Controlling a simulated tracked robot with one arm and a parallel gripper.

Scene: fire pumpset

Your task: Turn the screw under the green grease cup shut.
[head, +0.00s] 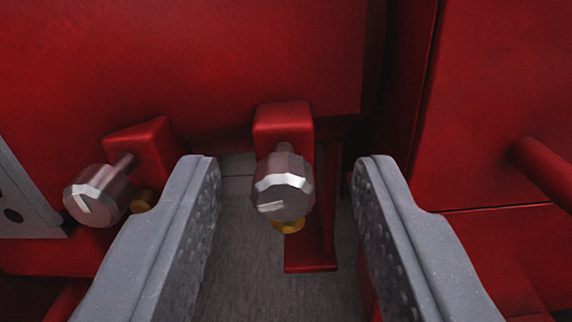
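A silver faceted screw knob (284,188) sticks out of a small red block (283,122) near the middle of the head view. A yellow-brass part (288,226) shows just under it. My gripper (287,180) is open, with one grey finger on each side of this knob and a clear gap on both sides. A second similar silver knob (97,195) on another red block (146,147) is at the left, outside the left finger, with a brass part (143,200) beside it. No green grease cup is in view, so I cannot tell which knob belongs to it.
A large red housing (180,60) fills the back and a red panel (505,90) stands at the right. A red rod (545,172) juts out at the right edge. A grey plate (25,200) is at the left edge. Grey floor (240,265) shows below.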

